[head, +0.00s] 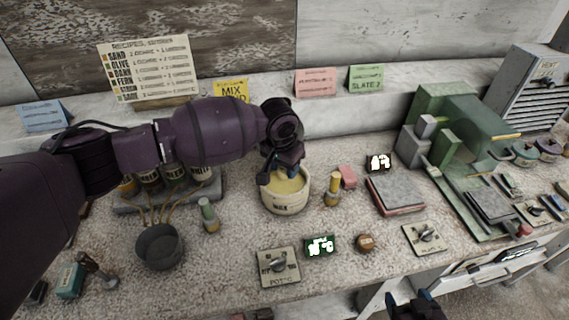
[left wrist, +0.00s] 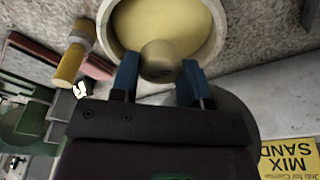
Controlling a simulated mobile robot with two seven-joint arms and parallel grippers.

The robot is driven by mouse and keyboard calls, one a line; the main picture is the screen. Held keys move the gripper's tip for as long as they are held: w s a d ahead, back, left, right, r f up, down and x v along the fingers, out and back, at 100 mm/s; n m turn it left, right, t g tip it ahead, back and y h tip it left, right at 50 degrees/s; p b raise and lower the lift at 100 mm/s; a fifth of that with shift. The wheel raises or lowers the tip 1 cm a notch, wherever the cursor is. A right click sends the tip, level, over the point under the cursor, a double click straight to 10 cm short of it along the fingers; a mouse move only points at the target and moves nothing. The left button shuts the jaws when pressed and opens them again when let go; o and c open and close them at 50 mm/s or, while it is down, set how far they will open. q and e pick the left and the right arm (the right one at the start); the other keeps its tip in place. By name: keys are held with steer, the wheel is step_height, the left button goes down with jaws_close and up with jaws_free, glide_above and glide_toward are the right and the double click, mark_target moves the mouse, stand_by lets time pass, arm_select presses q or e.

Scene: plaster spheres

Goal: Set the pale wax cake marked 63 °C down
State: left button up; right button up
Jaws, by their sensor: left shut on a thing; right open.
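My left gripper (head: 285,180) reaches down over the cream wax pot (head: 286,208). In the left wrist view my left gripper (left wrist: 160,85) has its two blue fingers shut on a small, rounded, pale tan piece (left wrist: 160,60), which looks like the wax cake; no 63 °C mark is readable on it. The piece is at the near rim of the pot (left wrist: 218,45), over its pale yellow contents; I cannot tell whether it touches them. In the head view the arm and fingers hide the piece. My right gripper (head: 415,306) is open at the bottom edge, away from the bench top.
A dark pan (head: 158,247) stands left. A green machine (head: 460,130) stands right.

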steer(key=shift+s, duration=0.15)
steer(key=shift+r, duration=0.1)
arm_select(q)
steer(key=shift+p, duration=0.45)
arm_select(e)
steer(key=shift+w+r, duration=0.55)
steer(key=shift+r, duration=0.2)
steer(key=shift+s+f, duration=0.15)
steer(key=shift+s+f, duration=0.2)
steer(key=shift+s, duration=0.2)
steer(key=shift+r, duration=0.1)
